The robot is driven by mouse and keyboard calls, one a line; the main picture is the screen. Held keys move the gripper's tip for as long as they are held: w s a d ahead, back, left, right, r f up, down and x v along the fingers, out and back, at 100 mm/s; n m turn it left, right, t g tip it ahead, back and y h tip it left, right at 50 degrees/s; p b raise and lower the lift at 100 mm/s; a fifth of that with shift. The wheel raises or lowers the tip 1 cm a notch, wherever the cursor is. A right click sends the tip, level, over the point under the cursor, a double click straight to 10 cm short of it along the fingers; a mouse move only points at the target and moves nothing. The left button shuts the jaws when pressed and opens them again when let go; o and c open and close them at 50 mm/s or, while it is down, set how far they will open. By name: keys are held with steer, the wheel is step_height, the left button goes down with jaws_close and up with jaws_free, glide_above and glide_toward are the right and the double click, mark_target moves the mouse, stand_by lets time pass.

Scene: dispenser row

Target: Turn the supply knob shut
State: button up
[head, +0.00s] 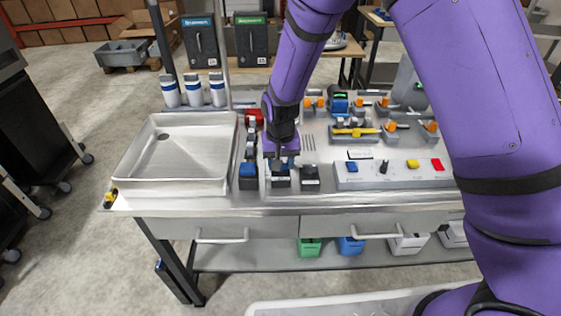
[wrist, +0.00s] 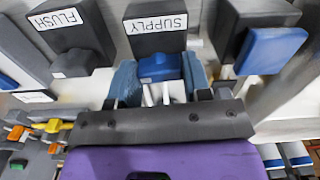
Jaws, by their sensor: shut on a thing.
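The supply knob (wrist: 158,68) is a blue knob on a dark block labelled SUPPLY (wrist: 156,28) in the wrist view. My gripper (wrist: 160,76) has its two blue-padded fingers on either side of the knob, shut on it. In the head view my gripper (head: 282,161) points down over the supply block (head: 281,182) near the bench's front edge. The knob is mostly hidden by my gripper there. I cannot tell from these frames how far the knob is turned.
A FLUSH block (wrist: 71,32) with a grey knob stands close on one side. A block with a blue paddle (wrist: 270,50) stands on the other. In the head view, a sink (head: 178,150) lies left and a button panel (head: 395,173) right.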

steer(key=shift+m, duration=0.6)
steer(key=o, duration=0.9)
step_height(320, 180, up, 10)
steer(key=shift+f, duration=0.15)
steer(key=shift+r, duration=0.55)
